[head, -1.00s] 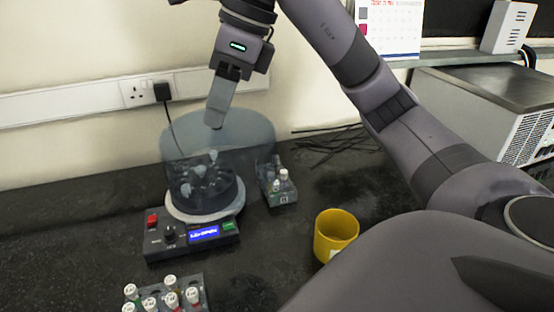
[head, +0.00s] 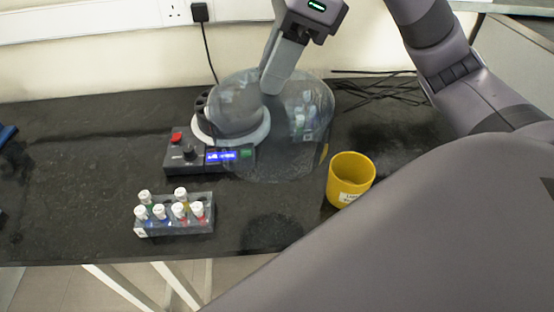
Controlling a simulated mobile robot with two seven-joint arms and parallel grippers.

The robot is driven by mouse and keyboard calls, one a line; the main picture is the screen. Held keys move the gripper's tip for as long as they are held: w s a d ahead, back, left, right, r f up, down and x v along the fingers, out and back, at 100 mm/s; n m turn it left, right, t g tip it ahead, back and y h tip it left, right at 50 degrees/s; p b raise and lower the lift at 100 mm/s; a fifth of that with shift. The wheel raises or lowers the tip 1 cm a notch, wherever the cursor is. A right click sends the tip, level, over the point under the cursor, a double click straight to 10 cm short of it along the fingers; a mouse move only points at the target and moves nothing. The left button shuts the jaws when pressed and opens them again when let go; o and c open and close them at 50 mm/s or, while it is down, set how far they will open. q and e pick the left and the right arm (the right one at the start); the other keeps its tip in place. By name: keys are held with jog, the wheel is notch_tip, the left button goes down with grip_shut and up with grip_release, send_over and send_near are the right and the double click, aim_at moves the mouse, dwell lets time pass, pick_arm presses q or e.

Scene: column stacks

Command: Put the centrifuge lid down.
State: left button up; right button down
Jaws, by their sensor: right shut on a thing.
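The clear, smoky centrifuge lid (head: 275,165) is off the centrifuge (head: 190,158) and to its right. It overlaps the right part of the bowl in the picture. My right gripper (head: 270,88) is shut on the lid at its top. I cannot tell whether the lid's lower edge touches the bench. The centrifuge is open, with a light ring around its bowl and a lit blue display. My left gripper is not in view.
A small tube rack (head: 305,122) shows through the lid. A yellow cup (head: 350,182) stands close to the lid's right edge. A rack of several capped tubes (head: 174,214) stands in front. Black cables (head: 385,92) lie behind.

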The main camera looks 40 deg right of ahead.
notch_tip(320, 180, down, 17)
jog(key=b, duration=0.2)
jog(key=shift+f+b, duration=0.15)
jog(key=shift+b, duration=0.2)
jog(key=shift+f, duration=0.25)
jog(key=c, duration=0.8)
grip_release()
jog(key=shift+r, duration=0.1)
